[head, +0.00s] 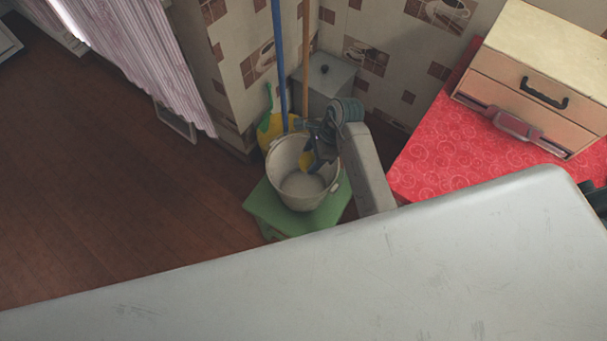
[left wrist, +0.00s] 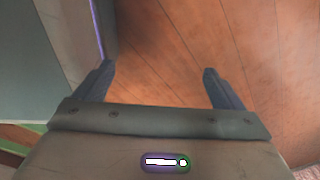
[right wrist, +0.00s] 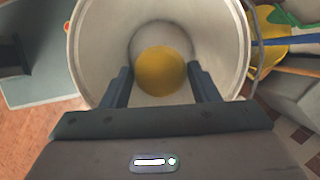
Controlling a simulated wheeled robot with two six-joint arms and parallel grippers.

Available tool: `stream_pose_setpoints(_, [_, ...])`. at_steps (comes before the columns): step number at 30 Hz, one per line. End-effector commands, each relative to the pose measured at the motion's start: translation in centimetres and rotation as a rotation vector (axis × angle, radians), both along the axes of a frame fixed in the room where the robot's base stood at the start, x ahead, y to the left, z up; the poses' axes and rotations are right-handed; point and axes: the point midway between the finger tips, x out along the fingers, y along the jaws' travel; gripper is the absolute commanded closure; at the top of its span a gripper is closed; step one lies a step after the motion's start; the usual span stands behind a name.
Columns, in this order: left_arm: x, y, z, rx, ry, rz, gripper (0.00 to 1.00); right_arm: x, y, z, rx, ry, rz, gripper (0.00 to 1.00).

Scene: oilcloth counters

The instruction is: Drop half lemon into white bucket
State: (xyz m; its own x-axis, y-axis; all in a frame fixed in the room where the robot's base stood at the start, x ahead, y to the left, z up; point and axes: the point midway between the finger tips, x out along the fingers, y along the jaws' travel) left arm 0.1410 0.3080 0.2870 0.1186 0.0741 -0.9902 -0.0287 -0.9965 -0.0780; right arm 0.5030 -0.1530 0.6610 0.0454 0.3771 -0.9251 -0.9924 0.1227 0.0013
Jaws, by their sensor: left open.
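The white bucket (head: 290,185) stands upright on a green stool (head: 262,211), with its mouth open upward. My right gripper (head: 312,161) reaches down into the bucket's mouth. It is shut on the yellow half lemon (head: 304,160), which is over the bucket's inside. In the right wrist view the half lemon (right wrist: 161,71) sits between the two fingertips (right wrist: 160,80), with the bucket's wall (right wrist: 100,45) around it. My left gripper (left wrist: 157,80) is open and empty above wooden floor, away from the bucket; the head view does not show it.
Blue and orange poles (head: 279,60) rise behind the bucket beside a yellow-green object (head: 266,128). A grey bin (head: 332,77) stands in the corner. A red-covered counter (head: 436,150) with a drawer box (head: 545,65) is at the right.

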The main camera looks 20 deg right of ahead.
Motion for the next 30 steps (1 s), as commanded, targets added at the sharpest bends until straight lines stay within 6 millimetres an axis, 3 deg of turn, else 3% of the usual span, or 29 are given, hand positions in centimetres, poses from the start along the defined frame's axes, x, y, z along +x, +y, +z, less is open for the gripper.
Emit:
stream_pose_setpoints(1, [0.0, 0.0, 0.0, 0.0, 0.0, 0.0, 0.1, 0.0, 0.0, 0.0, 0.0, 0.0, 0.0, 0.35])
stream_pose_setpoints(3, [0.0, 0.0, 0.0, 0.0, 0.0, 0.0, 0.1, 0.0, 0.0, 0.0, 0.0, 0.0, 0.0, 0.23])
stream_pose_setpoints(14, [0.0, -0.1, -0.1, -0.001, 0.001, 0.0, 0.1, 0.0, -0.2, 0.5, 0.0, -0.001, 0.0, 0.23])
stream_pose_setpoints(30, [1.9, -0.3, 0.9, -0.001, -0.002, -0.001, 0.1, -0.4, -3.7, 9.0, -0.001, -0.002, 0.0, 0.23])
